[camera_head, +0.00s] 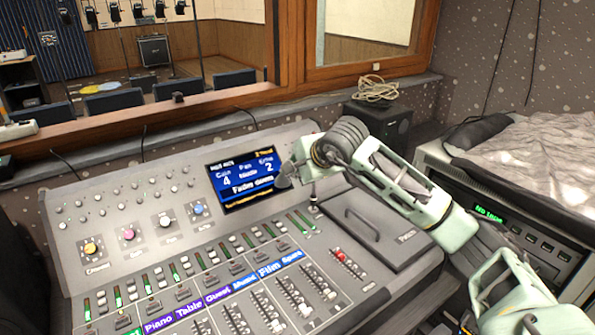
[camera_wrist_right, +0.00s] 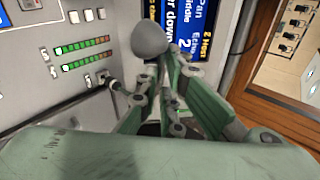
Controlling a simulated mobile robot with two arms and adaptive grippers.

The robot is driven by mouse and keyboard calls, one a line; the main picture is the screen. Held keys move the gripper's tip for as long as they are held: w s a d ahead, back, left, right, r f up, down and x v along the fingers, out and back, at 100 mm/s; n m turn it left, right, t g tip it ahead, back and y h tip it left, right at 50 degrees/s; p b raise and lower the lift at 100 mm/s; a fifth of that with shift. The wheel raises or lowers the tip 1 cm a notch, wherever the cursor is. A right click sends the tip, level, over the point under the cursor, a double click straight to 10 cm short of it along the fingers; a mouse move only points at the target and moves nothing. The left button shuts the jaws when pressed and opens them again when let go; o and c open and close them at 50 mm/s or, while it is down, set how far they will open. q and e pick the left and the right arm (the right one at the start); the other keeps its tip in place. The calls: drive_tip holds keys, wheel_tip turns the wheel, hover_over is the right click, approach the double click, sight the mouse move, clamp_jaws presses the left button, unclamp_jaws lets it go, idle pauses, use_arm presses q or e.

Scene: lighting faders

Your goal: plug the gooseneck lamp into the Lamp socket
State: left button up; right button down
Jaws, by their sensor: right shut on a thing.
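The gooseneck lamp shows as a small grey rounded head (camera_head: 283,178) just left of my right gripper (camera_head: 298,162), over the right edge of the console screen. In the right wrist view the grey head (camera_wrist_right: 150,41) sits at the tips of my right gripper (camera_wrist_right: 168,58), which is shut on the lamp. Its stem and plug are mostly hidden. A small upright metal fitting (camera_head: 313,196) stands on the console below the gripper; it also shows in the right wrist view (camera_wrist_right: 107,79). I cannot read a Lamp label, so the socket is not certain. My left gripper is not in view.
The console's screen (camera_head: 242,180) stands behind the lamp head. Knobs and faders (camera_head: 240,318) fill the panel. A raised dark lid (camera_head: 372,232) with a handle lies right of the fitting. A black box (camera_head: 378,122) with coiled cable (camera_head: 376,88) stands behind my arm.

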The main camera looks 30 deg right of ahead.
drive_tip(key=shift+f+b, duration=0.65)
drive_tip(key=shift+b, duration=0.7)
idle(2.8)
drive_tip(key=shift+s+f+b, duration=0.1)
drive_tip(key=shift+f+b, duration=0.2)
drive_tip(key=shift+f, duration=0.1)
idle(1.1)
drive_tip(key=c, duration=1.8)
unclamp_jaws()
drive_tip(key=shift+c, duration=0.2)
drive_tip(key=shift+r, duration=0.1)
drive_tip(key=v, duration=1.2)
